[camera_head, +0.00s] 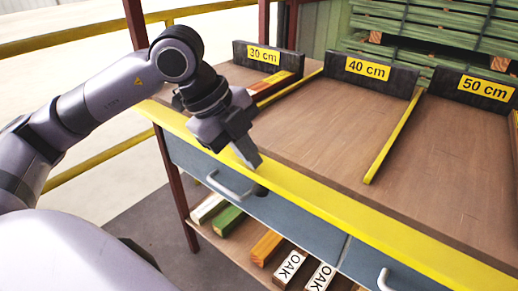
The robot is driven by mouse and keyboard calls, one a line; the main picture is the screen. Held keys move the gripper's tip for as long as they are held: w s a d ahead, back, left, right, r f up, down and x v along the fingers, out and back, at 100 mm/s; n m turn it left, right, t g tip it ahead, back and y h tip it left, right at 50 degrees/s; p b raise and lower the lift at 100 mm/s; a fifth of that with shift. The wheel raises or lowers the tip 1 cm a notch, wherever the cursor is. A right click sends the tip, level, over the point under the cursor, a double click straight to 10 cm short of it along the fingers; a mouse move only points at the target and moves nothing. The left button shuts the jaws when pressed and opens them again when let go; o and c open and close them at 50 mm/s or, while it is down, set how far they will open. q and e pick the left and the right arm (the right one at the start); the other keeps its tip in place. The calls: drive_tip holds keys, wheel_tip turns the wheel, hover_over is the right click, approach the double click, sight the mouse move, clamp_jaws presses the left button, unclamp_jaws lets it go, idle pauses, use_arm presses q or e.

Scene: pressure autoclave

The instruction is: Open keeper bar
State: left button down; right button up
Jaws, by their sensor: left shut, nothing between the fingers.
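My left gripper (248,161) comes in from the left and points down at the yellow front edge (300,190) of a wooden bench. Its fingers are together with nothing between them. Just below it is a grey-blue drawer front (290,215) with a pale bar handle (231,187); the gripper appears apart from the handle. A dark spot (260,191) shows on the drawer front right of the handle; I cannot tell what it is. I cannot make out a part that is clearly a keeper bar. My right gripper is not in view.
The bench top (310,125) has bays marked 30 cm (263,55), 40 cm (367,69) and 50 cm (486,87), split by yellow strips (392,140). Coloured bars lie in the 30 cm bay. A lower shelf holds several blocks (265,247). Yellow rails (100,157) stand at left.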

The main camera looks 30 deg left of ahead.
use_arm(q)
drive_tip(key=shift+s+f+t+b, duration=0.25)
drive_tip(key=shift+f+t+b, duration=0.15)
drive_tip(key=shift+f+b, duration=0.2)
drive_tip(key=shift+s+f+b, duration=0.1)
drive_tip(key=shift+b, duration=0.2)
drive_tip(key=shift+s, duration=0.1)
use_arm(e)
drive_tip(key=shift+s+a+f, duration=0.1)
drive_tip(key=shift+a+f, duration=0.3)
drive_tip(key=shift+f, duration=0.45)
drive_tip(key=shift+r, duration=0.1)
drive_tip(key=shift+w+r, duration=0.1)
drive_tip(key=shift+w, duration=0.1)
